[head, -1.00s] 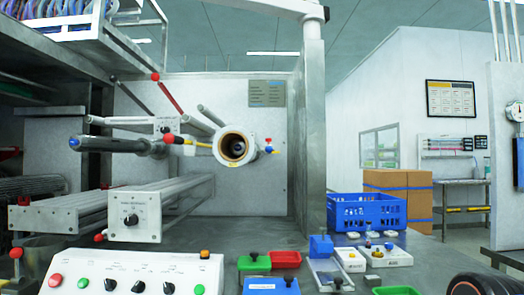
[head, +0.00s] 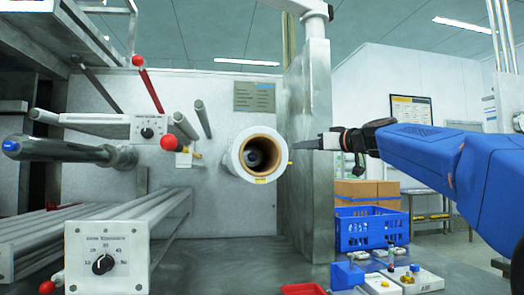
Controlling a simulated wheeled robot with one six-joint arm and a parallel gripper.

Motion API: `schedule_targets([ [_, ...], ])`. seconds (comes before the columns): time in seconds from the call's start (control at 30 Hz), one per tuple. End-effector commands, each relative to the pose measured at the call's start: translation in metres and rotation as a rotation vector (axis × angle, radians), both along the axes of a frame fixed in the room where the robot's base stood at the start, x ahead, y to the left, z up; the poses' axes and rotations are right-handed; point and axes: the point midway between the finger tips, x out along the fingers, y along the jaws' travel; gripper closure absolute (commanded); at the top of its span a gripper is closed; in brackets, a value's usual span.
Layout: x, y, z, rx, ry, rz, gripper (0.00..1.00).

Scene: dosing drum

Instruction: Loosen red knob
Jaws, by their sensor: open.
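A round red knob (head: 167,142) sits at the end of a bar to the left of the white drum (head: 257,155), which has a brown-rimmed opening. Another red knob (head: 137,60) tops a slanted red lever at the upper left. A third red knob (head: 47,287) is at the lower left edge. I cannot tell which one the task means. My gripper (head: 308,144) comes in from the right, is open and empty, and points left just right of the drum. It appears apart from all three knobs. The small red-and-blue fitting on the drum's right side is not clearly visible now.
A metal post (head: 309,195) stands behind my gripper. A dark blue-tipped bar (head: 70,150) sticks out at the left, above a dial box (head: 105,258). A blue crate (head: 370,230) and a red tray (head: 303,289) lie at the lower right.

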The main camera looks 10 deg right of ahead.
Motion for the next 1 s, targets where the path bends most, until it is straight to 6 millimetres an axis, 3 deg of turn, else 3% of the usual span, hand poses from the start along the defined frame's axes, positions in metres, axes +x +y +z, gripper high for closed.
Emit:
schedule_targets([
  [0.27,0.021,0.008,0.005,0.0,-0.013,0.001,0.6],
  [1.0,0.134,0.066,0.004,-0.001,-0.012,0.0,0.6],
])
